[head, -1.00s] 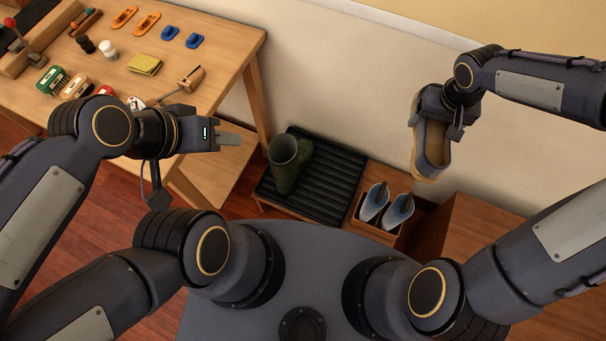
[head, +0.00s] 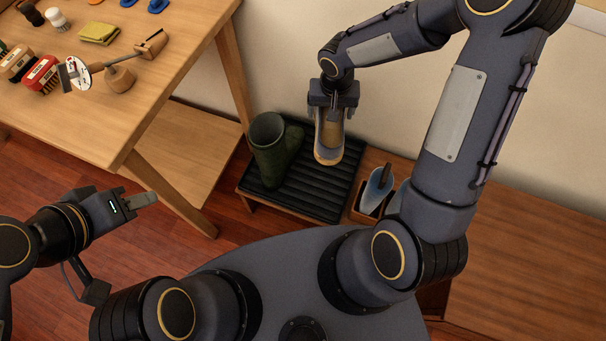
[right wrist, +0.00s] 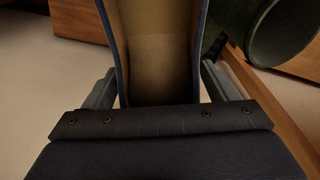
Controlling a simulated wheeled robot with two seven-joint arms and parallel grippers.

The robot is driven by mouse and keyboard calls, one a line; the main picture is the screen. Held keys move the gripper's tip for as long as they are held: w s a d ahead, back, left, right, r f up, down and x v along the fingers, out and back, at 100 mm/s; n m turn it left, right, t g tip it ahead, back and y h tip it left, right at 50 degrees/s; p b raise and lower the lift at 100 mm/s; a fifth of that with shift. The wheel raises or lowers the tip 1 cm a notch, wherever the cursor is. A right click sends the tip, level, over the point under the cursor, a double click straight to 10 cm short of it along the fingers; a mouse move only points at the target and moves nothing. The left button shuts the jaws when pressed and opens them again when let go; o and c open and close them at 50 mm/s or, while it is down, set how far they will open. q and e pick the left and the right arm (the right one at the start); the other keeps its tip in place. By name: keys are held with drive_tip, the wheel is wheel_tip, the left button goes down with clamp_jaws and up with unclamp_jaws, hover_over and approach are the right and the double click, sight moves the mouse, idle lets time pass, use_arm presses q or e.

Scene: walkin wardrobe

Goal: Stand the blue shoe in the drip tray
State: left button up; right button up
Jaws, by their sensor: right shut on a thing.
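The blue shoe (head: 330,152) hangs from my right gripper (head: 329,115), with a tan opening and a tan rim showing in the head view. The right gripper is shut on it, with fingers at either side. In the right wrist view the shoe (right wrist: 155,50) shows its tan inside and thin blue edges. The shoe is over the back right part of the black ribbed drip tray (head: 312,198); I cannot tell whether it touches. My left gripper (head: 145,199) is over the floor at the left, away from the tray; its finger opening is hidden.
A green boot (head: 272,155) stands on the left part of the tray and also shows in the right wrist view (right wrist: 283,30). Right of the tray is a wooden box (head: 363,212) with a pale blue shoe (head: 376,190). A workbench (head: 150,90) with brushes stands left.

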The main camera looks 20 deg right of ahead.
drive_tip(key=f+m+b, duration=0.1)
drive_tip(key=f+b, duration=0.5)
drive_tip(key=f, duration=0.4)
drive_tip(key=f+m+b, duration=0.1)
drive_tip(key=f+b, duration=0.6)
drive_tip(key=f, duration=0.4)
drive_tip(key=d+f+m+b, duration=0.1)
drive_tip(key=f+b, duration=0.5)
drive_tip(key=f, duration=0.5)
drive_tip(key=shift+s+f+m+h+b, duration=0.1)
drive_tip(key=shift+s+m+h+b, duration=0.15)
drive_tip(key=shift+m+h+b, duration=0.1)
drive_tip(key=o, duration=1.2)
